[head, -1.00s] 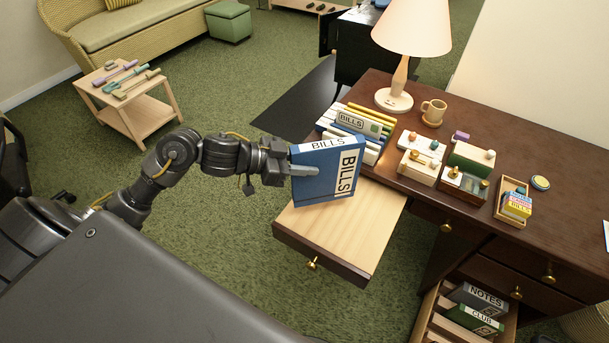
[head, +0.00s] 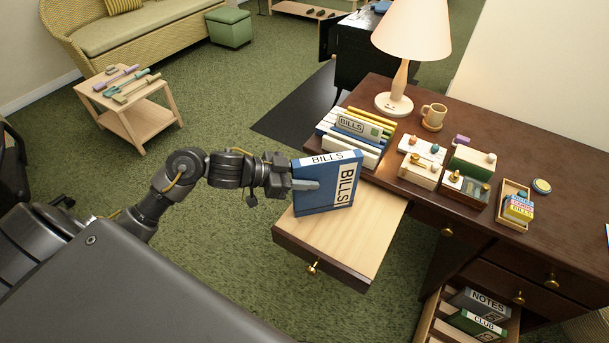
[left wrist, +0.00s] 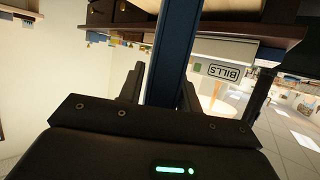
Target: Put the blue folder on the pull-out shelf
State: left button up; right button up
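The blue folder (head: 318,196), with white "BILLS" labels on its spine and top, stands upright over the pale pull-out shelf (head: 365,240). My left gripper (head: 308,185) is shut on the folder from the left side. The folder's lower edge is at or just above the shelf's surface; I cannot tell whether it touches. In the left wrist view the folder (left wrist: 172,50) is a blue strip between the two dark fingers. The shelf extends from the desk's left end and its bare wood shows in front of the folder. My right gripper is not in view.
A file rack (head: 375,120) with a grey "BILLS" label stands on the desk behind the folder. A lamp (head: 395,100), a mug (head: 434,112) and small boxes stand further right. An open drawer (head: 430,318) with "NOTES" and "CLUB" folders is low at right.

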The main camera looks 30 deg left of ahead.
pick_arm(q)
jog(key=shift+o, duration=1.1)
jog(key=shift+r, duration=0.2)
jog(key=v, duration=1.2)
jog(key=shift+f, duration=0.1)
